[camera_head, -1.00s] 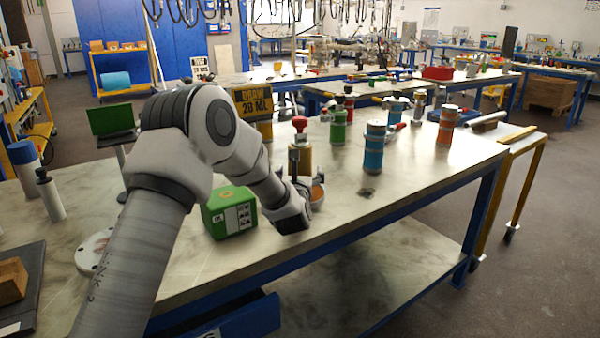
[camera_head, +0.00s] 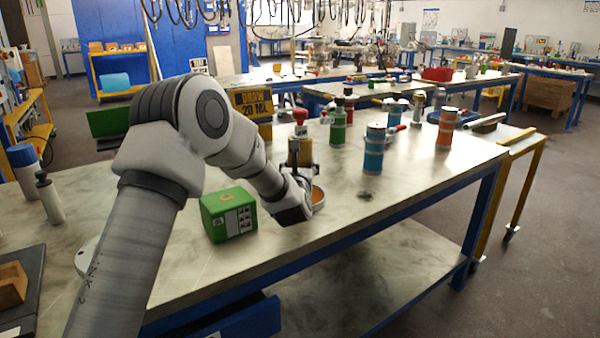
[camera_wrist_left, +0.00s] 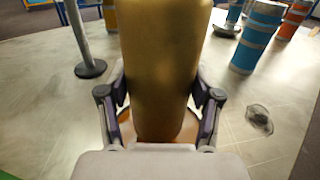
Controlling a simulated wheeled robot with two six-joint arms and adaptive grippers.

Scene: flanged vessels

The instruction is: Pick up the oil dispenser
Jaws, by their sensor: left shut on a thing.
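The oil dispenser has a gold cylindrical body (camera_head: 300,152) and a red top (camera_head: 300,115). My left gripper (camera_head: 298,178) is shut on it. In the left wrist view, the gold body (camera_wrist_left: 162,65) stands upright between the two fingers (camera_wrist_left: 160,100) of my left gripper and fills the middle of the picture. In the head view it appears raised a little above the table, though its bottom is hidden by the gripper. My right gripper is not in view.
A shallow dish with orange contents (camera_head: 318,197) sits just below the gripper. A green box (camera_head: 229,214) stands to the left. A blue-banded canister (camera_head: 374,148), a green bottle (camera_head: 338,122) and an orange-banded canister (camera_head: 447,128) stand further right. The table (camera_head: 410,180) is clear at front right.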

